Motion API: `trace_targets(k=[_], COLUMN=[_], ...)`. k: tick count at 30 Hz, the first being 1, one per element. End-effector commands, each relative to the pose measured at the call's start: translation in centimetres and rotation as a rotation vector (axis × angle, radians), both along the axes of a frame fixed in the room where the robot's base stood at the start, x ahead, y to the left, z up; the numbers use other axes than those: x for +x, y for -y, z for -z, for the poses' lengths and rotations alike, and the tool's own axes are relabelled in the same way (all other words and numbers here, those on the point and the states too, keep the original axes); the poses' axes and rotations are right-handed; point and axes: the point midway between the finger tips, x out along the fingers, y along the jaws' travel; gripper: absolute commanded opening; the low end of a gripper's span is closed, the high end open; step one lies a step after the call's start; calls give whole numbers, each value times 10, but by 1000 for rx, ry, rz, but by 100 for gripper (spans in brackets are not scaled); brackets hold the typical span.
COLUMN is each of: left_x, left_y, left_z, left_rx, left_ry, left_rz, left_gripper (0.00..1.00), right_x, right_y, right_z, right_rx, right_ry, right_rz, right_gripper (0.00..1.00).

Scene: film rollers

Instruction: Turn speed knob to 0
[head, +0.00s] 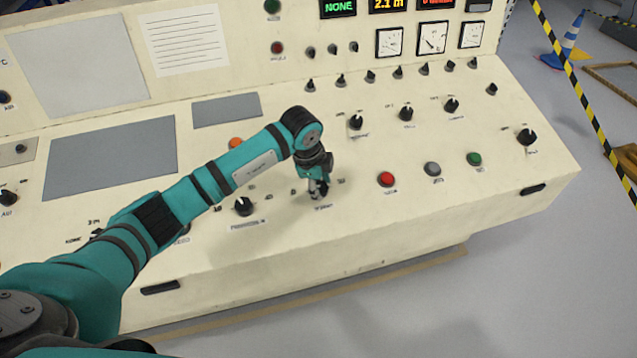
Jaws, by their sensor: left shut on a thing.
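A cream control console fills the middle of the head view, its sloped panel (380,225) carrying black knobs, buttons and gauges. My left gripper (318,192) comes in on the teal arm from the left and points down at the panel. It is shut on a small black knob just above a printed label; the gripper hides most of this knob, and its setting cannot be read. The label below is too small to read for certain. My right gripper is not in view.
A black knob (243,206) stands left of the gripper. A red button (386,179), a grey button (432,169) and a green button (474,159) lie to the right. More knobs and gauges stand behind. Striped tape (580,90) and a blue-white cone (567,45) are at right.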

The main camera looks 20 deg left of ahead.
Motion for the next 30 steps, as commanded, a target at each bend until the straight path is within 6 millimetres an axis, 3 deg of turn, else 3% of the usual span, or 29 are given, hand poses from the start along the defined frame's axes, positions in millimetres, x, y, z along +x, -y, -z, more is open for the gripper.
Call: trace_targets(k=[14, 15, 20, 30], left_x=[1, 1, 1, 0], left_y=[0, 0, 0, -1], left_z=[-2, -2, -1, -5], left_rx=[-3, -3, -3, -3], left_ry=[5, 5, 4, 5], left_rz=[-16, -16, -15, -14], left_gripper=[7, 42, 62, 62], right_x=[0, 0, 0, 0], right_y=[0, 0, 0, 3], right_z=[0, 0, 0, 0], right_rx=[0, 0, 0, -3], right_ry=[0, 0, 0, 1], right_rz=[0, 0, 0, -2], right_gripper=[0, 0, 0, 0])
